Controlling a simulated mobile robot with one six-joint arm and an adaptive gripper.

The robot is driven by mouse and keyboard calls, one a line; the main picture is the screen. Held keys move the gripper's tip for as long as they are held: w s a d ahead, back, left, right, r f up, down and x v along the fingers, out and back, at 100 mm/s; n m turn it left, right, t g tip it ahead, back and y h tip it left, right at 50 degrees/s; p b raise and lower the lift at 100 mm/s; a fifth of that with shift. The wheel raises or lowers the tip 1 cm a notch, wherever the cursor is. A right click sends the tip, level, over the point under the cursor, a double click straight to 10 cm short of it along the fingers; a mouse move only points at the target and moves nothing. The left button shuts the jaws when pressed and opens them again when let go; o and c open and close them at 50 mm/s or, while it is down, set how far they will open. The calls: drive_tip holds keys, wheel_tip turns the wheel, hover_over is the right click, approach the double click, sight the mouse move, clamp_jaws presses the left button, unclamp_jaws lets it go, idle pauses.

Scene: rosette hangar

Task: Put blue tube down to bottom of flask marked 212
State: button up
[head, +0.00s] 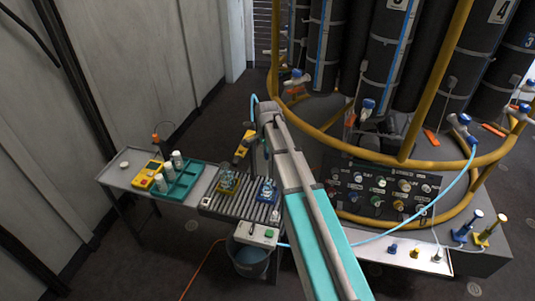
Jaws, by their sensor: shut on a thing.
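My arm reaches up the middle of the head view and bends down at its far end. My gripper (243,148) appears as a small yellow-and-black shape there, above and behind the rack. It is shut on the blue tube (254,103), whose light-blue loop shows at the arm's far end. The grip and the tube's lower end are too small to make out. Two clear flasks stand on the ribbed grey rack below: one with a yellow base (227,181) and one with a blue base (266,190). The number 212 is not readable on either.
A teal tray (182,184) with several white-capped bottles and a yellow device (148,175) stand left of the rack. A white box (255,235) is at its front, above a bucket (249,262). A knob panel (385,190), yellow rails and dark cylinders fill the right.

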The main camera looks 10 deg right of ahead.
sight(268, 178)
drive_tip(key=shift+f+b, duration=2.8)
drive_tip(key=shift+b, duration=0.05)
drive_tip(key=shift+f+b, duration=0.3)
drive_tip(key=shift+f+b, duration=1.75)
drive_tip(key=shift+f, duration=0.05)
drive_tip(key=shift+f+b, duration=0.4)
drive_tip(key=shift+b, duration=0.05)
idle(0.4)
drive_tip(key=o, duration=1)
